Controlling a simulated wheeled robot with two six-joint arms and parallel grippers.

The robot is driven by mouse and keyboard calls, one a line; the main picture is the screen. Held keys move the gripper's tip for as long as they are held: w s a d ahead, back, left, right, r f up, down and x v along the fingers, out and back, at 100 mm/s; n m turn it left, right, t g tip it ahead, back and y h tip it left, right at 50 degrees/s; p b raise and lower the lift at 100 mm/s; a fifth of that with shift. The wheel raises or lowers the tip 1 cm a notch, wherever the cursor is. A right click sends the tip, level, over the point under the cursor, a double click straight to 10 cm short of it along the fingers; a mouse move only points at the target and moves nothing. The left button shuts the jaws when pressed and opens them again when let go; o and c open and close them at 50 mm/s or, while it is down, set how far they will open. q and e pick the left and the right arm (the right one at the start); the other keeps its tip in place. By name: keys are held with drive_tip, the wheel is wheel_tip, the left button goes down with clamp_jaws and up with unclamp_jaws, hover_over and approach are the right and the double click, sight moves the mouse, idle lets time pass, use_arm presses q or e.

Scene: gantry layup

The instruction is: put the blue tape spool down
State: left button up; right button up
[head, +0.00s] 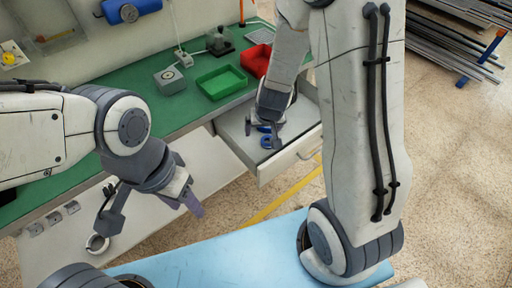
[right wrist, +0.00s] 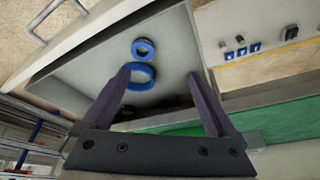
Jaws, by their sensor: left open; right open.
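Two blue rings lie in the open drawer (head: 292,157). In the right wrist view the larger ring, a blue tape spool (right wrist: 153,72), is near the fingertips, and a smaller blue ring (right wrist: 143,49) lies just beyond it. In the head view one blue ring (head: 266,142) shows below the right gripper; the other is mostly hidden. My right gripper (head: 263,130) points down into the drawer with its fingers (right wrist: 158,75) spread and nothing clamped between them. My left gripper (head: 152,211) is open and empty in front of the bench, at the left.
The green bench top (head: 150,120) carries a green tray (head: 221,82), a red tray (head: 257,60) and a grey device (head: 170,80). A light-blue surface (head: 220,262) lies in front. Metal bars (head: 440,50) are stacked at the right.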

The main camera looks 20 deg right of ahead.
drive_tip(key=s+a+r+n+g+y, duration=0.15)
drive_tip(key=s+a+r+n, duration=0.35)
drive_tip(key=a, duration=0.6)
drive_tip(key=s+a+r+n+g, duration=0.1)
drive_tip(key=s+r, duration=0.3)
drive_tip(key=s, duration=0.4)
drive_tip(key=s+a+r+n+g, duration=0.1)
drive_tip(key=s+r+n, duration=0.2)
drive_tip(key=s, duration=0.6)
wheel_tip(320, 180, up, 2)
drive_tip(key=shift+s+a+r+g+p, duration=0.15)
drive_tip(key=shift+s+a+g+p, duration=0.05)
drive_tip(key=shift+s+g+p, duration=0.15)
